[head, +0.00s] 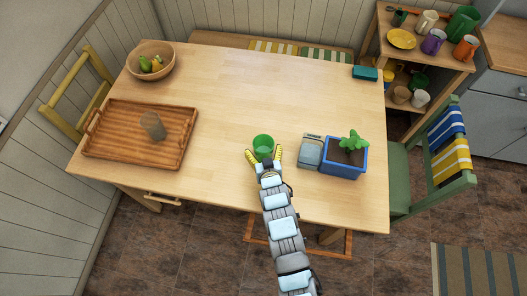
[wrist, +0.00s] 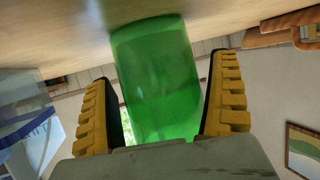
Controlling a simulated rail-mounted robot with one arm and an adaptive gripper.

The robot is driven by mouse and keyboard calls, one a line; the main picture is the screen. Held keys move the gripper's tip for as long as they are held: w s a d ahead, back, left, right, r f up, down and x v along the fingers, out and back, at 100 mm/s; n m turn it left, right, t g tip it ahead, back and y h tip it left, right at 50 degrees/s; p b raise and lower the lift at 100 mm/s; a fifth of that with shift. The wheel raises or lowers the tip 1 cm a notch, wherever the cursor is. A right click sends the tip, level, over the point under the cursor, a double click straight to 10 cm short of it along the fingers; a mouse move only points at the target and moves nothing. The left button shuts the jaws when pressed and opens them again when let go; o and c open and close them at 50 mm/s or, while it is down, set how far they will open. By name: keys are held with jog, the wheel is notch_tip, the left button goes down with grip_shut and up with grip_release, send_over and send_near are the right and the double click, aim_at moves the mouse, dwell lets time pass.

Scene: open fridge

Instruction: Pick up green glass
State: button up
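The green glass (head: 263,143) stands on the wooden table near its front edge in the head view. In the wrist view the glass (wrist: 157,80) fills the middle, see-through green. My gripper (head: 264,155) is at the glass, with one yellow finger on each side of it. In the wrist view my gripper (wrist: 162,105) has its fingers spread around the glass. A narrow gap shows between each finger and the glass, so the gripper looks open and not closed on it.
A grey toaster-like object (head: 311,152) and a blue planter (head: 343,160) stand close right of the glass. A wooden tray (head: 115,146) holding a brown cup-like object (head: 153,126) is at left, with a fruit bowl (head: 164,71) behind. The table's middle is clear.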

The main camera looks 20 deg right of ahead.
aim_at(262, 141)
jog(key=c, duration=1)
jog(key=shift+r, duration=0.55)
notch_tip(262, 141, up, 2)
jog(key=shift+r, duration=0.25)
jog(key=r+p+v, duration=0.1)
jog(key=v, duration=0.4)
jog(key=w+r+v, duration=0.1)
jog(key=v, duration=0.5)
jog(key=r+p+v, duration=0.1)
jog(key=v, duration=0.4)
jog(key=shift+a+r+p, duration=0.1)
jog(key=shift+a+p, duration=0.2)
jog(key=shift+a, duration=0.15)
jog(key=shift+w, duration=0.1)
